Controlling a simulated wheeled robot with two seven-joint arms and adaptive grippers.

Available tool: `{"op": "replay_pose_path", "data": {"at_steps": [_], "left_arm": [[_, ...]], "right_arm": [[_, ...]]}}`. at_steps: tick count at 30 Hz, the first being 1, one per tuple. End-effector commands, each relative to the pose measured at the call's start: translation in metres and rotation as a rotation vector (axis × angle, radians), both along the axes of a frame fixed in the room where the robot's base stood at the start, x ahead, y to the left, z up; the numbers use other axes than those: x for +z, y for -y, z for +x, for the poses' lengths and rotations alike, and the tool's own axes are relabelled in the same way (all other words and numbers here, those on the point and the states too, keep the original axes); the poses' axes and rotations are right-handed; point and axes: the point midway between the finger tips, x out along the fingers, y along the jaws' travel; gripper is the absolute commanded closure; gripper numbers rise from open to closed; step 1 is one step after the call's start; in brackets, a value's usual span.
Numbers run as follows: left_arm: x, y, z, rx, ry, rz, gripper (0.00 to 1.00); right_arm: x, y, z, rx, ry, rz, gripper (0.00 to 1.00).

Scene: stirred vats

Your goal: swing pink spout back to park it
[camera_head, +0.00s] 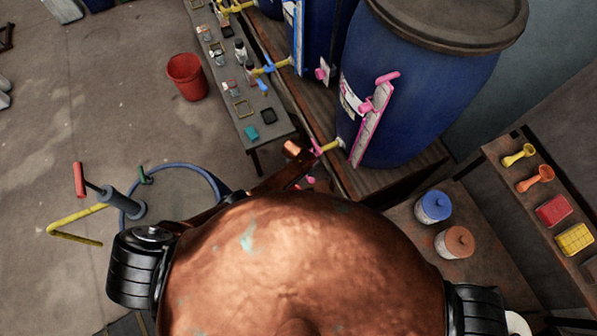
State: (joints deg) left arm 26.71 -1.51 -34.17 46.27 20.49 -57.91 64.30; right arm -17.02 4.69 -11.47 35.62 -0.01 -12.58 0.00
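The large blue barrel (420,100) with the pink gauge strip (372,125) stands at upper right. Low on its front is a yellow tap (331,146) with a pink spout part (316,146) at its left end. Small pink pieces (308,182) show lower down, mostly hidden behind my arm. My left arm reaches forward from the left, and its copper-coloured end (296,149) is close beside the pink spout part. I cannot tell whether they touch, and the fingers are not distinct. My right gripper is not in view.
A long bench (232,80) with small jars and trays runs left of the barrels. A red bucket (186,76) and a blue hoop (176,166) are on the floor. Blue (433,206) and orange (455,242) tubs stand at right. Floor at upper left is mostly clear.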

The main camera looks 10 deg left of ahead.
Motion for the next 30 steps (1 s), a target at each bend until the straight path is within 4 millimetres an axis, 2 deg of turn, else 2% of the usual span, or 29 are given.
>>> {"op": "replay_pose_path", "data": {"at_steps": [16, 17, 18, 24, 30], "left_arm": [[-0.0023, 0.0036, -0.0027, 0.025, -0.008, 0.000, 1.00], [-0.0023, 0.0037, -0.0028, 0.025, -0.008, 0.000, 0.80], [-0.0023, 0.0036, -0.0027, 0.025, -0.008, 0.000, 0.77], [-0.0013, 0.0034, -0.0011, 0.024, -0.004, 0.000, 0.64], [-0.0007, 0.0034, -0.0002, 0.023, -0.003, -0.001, 0.64]], "right_arm": [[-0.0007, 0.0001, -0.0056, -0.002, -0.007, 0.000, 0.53], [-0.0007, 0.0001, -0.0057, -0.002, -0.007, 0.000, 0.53], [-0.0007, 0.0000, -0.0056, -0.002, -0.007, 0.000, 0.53], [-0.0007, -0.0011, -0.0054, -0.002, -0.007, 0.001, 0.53], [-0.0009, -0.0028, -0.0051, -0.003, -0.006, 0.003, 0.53]]}}
